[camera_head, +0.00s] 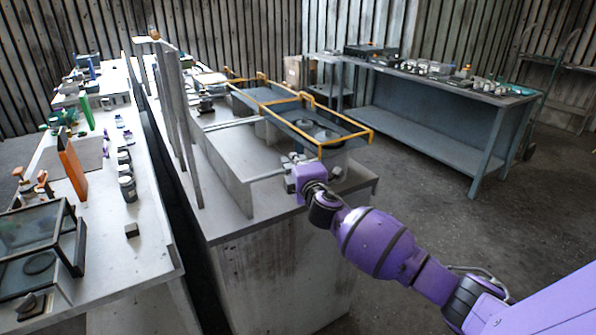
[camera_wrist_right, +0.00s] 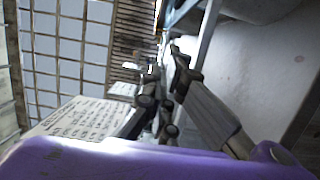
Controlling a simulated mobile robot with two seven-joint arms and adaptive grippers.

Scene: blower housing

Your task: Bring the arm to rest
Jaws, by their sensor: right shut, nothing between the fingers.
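My right arm, purple, reaches in from the lower right in the head view. Its gripper (camera_head: 294,172) is over the near right part of the grey bench (camera_head: 240,222), just in front of the yellow-edged tray (camera_head: 345,141). In the right wrist view the gripper fingers (camera_wrist_right: 172,75) are close together with nothing between them. I cannot tell whether the gripper touches the bench or the tray. My left gripper is in neither view.
A light table (camera_head: 150,262) on the left holds jars, an orange panel (camera_head: 72,168) and a glass-topped box (camera_head: 38,245). A grey workbench (camera_head: 430,150) with small parts stands at the back right. The floor between it and my arm is clear.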

